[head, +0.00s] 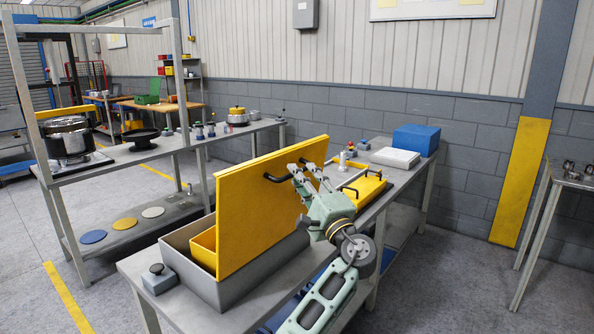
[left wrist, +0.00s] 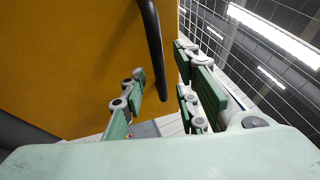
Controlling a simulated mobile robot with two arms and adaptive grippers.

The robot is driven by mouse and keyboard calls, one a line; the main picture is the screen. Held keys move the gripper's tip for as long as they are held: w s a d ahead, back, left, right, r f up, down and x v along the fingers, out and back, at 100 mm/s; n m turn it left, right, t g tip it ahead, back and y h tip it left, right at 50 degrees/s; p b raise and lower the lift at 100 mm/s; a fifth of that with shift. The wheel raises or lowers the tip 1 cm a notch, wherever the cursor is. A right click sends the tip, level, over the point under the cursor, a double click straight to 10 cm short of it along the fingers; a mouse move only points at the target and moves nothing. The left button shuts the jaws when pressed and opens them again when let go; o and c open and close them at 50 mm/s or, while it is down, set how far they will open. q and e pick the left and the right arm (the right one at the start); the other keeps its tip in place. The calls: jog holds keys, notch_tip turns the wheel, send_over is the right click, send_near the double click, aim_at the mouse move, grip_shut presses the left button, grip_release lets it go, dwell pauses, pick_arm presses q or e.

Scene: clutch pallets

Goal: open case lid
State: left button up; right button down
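The case (head: 240,293) is a grey box with a yellow inner wall (head: 203,249), standing on the near end of the workbench. Its large yellow lid (head: 255,205) stands nearly upright and hides part of the inside. A black bar handle (head: 278,178) sits on the lid face; in the left wrist view the handle (left wrist: 154,50) hangs in front of the yellow panel. My left gripper (head: 306,180) is at the lid's right part, beside the handle. In the left wrist view its fingers (left wrist: 163,98) are apart, with the handle's end between them and gaps visible. My right gripper is out of view.
A small yellow lidded box (head: 364,189) with black handles, a white case (head: 395,158) and a blue box (head: 416,139) stand farther along the bench. A small grey device with a black knob (head: 158,278) sits left of the case. A shelf bench (head: 130,160) stands behind.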

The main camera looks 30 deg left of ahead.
pick_arm(q)
jog(key=shift+x, duration=1.6)
jog(key=shift+c, duration=0.4)
jog(key=shift+f, duration=0.1)
grip_shut()
